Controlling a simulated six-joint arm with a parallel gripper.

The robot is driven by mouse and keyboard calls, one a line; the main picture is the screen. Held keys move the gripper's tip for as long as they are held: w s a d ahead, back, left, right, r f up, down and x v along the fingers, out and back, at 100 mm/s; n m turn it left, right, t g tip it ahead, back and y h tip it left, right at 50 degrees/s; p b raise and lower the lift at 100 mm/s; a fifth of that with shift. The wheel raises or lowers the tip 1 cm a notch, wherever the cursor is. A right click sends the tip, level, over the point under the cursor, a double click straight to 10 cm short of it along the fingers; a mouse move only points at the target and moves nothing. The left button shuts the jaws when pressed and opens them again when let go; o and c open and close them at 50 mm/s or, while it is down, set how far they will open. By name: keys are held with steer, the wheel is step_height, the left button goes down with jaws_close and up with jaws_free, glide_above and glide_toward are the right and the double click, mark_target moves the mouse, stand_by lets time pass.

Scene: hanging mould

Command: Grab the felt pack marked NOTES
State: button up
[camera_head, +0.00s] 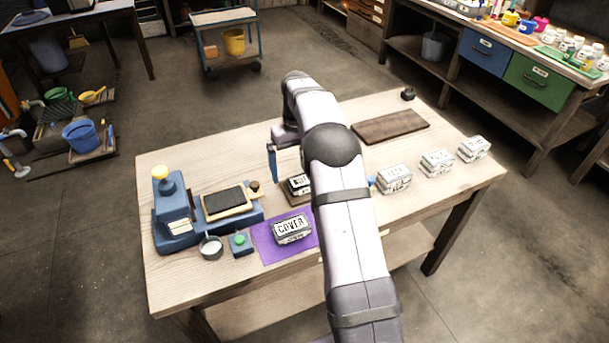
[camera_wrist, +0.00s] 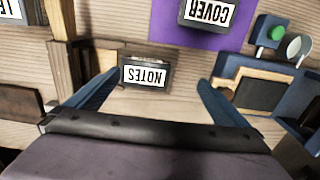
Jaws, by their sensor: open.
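The dark felt pack marked NOTES (camera_wrist: 145,73) lies on the table in the wrist view, its white label upside down in that picture. In the head view a dark pack with a white label (camera_head: 298,184) sits beside my arm, which hides part of it. My gripper (camera_wrist: 158,82) is open and empty, with blue fingers spread wide. In the wrist view the NOTES pack appears between the fingers, nearer the left one, and apart from both. The exact height of the fingers above it is hard to tell.
A pack marked COVER (camera_head: 293,229) lies on a purple mat (camera_head: 264,243). A blue press (camera_head: 175,218) with a dark pad (camera_head: 227,201) stands at left. Several light packs (camera_head: 394,178) line the right. A brown board (camera_head: 390,126) lies at the back. Wooden pieces (camera_wrist: 62,40) stand left of NOTES.

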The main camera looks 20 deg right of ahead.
steer(key=shift+w+d+r+p, duration=0.1)
steer(key=shift+w+d+p, duration=0.3)
steer(key=shift+w+d, duration=0.25)
steer(key=shift+w+d+r+p, duration=0.1)
steer(key=shift+w+d+p, duration=0.3)
steer(key=shift+d, duration=0.45)
steer(key=shift+f+p, duration=1.35)
steer(key=shift+f, duration=2.35)
steer(key=shift+c, duration=0.3)
steer(key=c, duration=1.2)
steer(key=shift+o, duration=0.2)
steer(key=shift+r, duration=0.1)
step_height(320, 180, up, 10)
steer(key=b, duration=0.2)
